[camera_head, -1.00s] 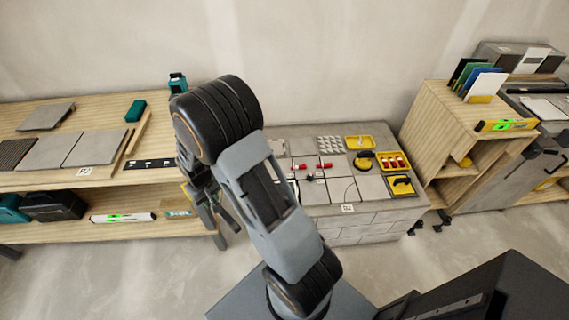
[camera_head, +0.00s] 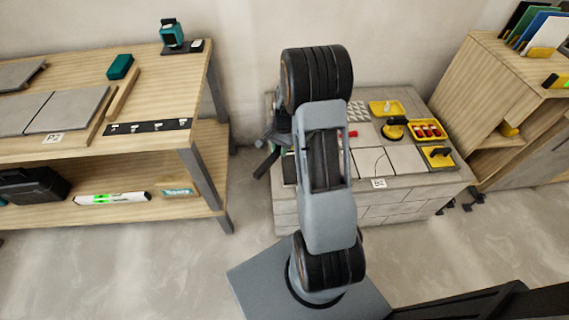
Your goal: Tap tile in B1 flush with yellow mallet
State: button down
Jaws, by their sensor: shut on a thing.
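The tile station (camera_head: 420,205) is a grey block-built bench right of centre, with light grey tiles (camera_head: 407,160) on top. A tile with a thin curved line (camera_head: 371,161) lies along its front edge. I cannot tell which cell is B1 or whether a tile stands proud. My gripper (camera_head: 268,158) is over the bench's left end, mostly behind my arm. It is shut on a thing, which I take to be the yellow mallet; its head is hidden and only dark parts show. The left part of the tile field is hidden by my arm.
On the bench are a yellow tray of red pieces (camera_head: 427,131), a yellow-and-black tool (camera_head: 394,128), a yellow tray with a black tool (camera_head: 439,157) and a studded pad (camera_head: 357,111). A wooden table (camera_head: 160,85) stands left, a wooden shelf (camera_head: 475,95) right.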

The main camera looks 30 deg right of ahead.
jog(key=d+f+m+b, duration=0.2)
jog(key=f, duration=0.1)
notch_tip(320, 180, down, 8)
jog(key=b, duration=0.6)
jog(key=shift+b, duration=0.35)
notch_tip(320, 180, up, 4)
jog(key=p, duration=0.4)
jog(key=shift+r, duration=0.25)
notch_tip(320, 180, down, 5)
jog(key=b, duration=0.3)
jog(key=shift+s+f+b, duration=0.1)
jog(key=shift+f+b, duration=0.05)
jog(key=shift+b, duration=0.15)
notch_tip(320, 180, up, 5)
jog(key=p, duration=0.4)
jog(key=shift+r+p, duration=0.2)
jog(key=shift+p, duration=0.2)
